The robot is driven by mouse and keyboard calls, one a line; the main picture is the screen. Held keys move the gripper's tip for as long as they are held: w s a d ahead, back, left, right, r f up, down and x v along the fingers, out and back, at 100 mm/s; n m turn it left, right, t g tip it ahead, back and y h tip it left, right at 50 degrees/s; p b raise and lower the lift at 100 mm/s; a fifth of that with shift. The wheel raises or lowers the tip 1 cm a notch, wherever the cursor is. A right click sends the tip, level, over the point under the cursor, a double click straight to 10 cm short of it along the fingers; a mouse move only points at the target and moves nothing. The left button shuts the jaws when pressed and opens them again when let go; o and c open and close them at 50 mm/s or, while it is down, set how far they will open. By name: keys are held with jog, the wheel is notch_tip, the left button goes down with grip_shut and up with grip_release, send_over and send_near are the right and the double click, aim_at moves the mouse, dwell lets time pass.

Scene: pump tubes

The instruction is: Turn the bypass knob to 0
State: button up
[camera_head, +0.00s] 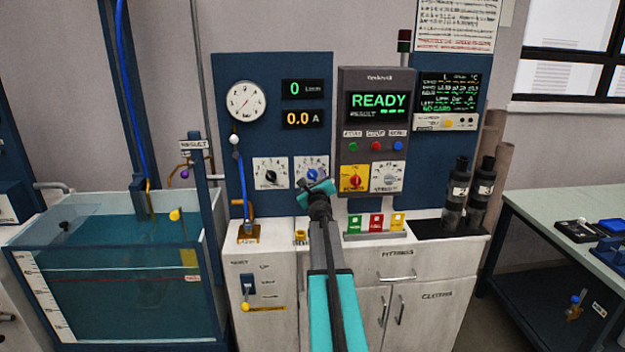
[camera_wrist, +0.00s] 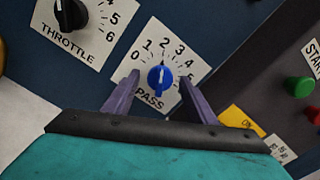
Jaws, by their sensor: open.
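The bypass knob (camera_wrist: 160,77) is a round blue knob on a white dial plate (camera_wrist: 148,52) marked from 0 upward, with part of its label hidden. Its pale pointer mark seems to point up, around the 2 and 3; the exact reading is hard to tell. My gripper (camera_wrist: 160,90) is open, with one purple finger on the left of the knob and one on the right. I cannot tell whether the fingers touch it. In the head view, my gripper (camera_head: 318,192) is in front of the lower part of the bypass plate, and the blue knob (camera_head: 312,174) shows just above it.
The black throttle knob (camera_wrist: 70,14) is to the left on its own plate. A red knob on a yellow plate (camera_head: 354,178) and green, red and blue buttons sit to the right. The panel display (camera_head: 378,103) reads READY. A water tank (camera_head: 110,270) stands at left.

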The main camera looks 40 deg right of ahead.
dwell(0.3)
jog(key=c, duration=1)
jog(key=shift+c, duration=0.2)
jog(key=shift+n, duration=0.3)
jog(key=n+b, duration=0.1)
jog(key=n, duration=0.4)
jog(key=shift+f, duration=0.1)
jog(key=n+b, duration=0.1)
jog(key=n, duration=0.5)
jog(key=shift+w+b, duration=0.1)
jog(key=shift+b, duration=0.3)
jog(key=shift+n, duration=0.3)
jog(key=o, duration=1)
